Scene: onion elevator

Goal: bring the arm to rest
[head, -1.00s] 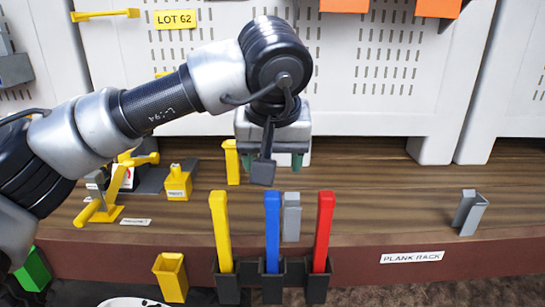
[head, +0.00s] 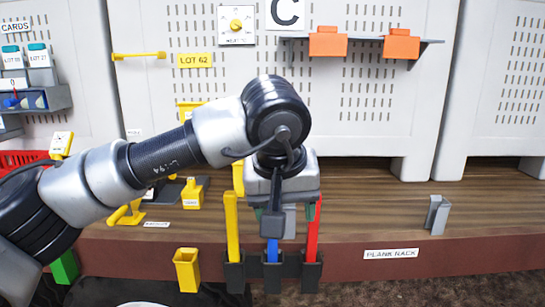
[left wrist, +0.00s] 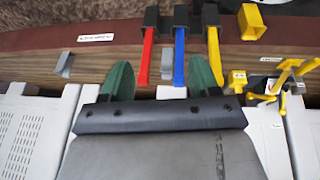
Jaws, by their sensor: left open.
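My left arm comes in from the left in the head view, and its left gripper (head: 280,213) hangs in front of the bench, over the rack of coloured planks. In the left wrist view the two green fingers of the gripper (left wrist: 160,80) are apart with nothing between them. The yellow plank (head: 232,228), blue plank (head: 272,250) and red plank (head: 312,238) stand in dark holders (head: 272,273) at the bench's front edge. The gripper hides part of the blue plank in the head view. The right gripper is not in view.
A grey bracket (head: 437,214) stands on the wooden bench (head: 370,205) at the right, above the plank rack label (head: 391,253). A yellow open box (head: 187,270) sits at the front left. Orange bins (head: 328,41) are on a wall shelf. The bench right of the planks is mostly clear.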

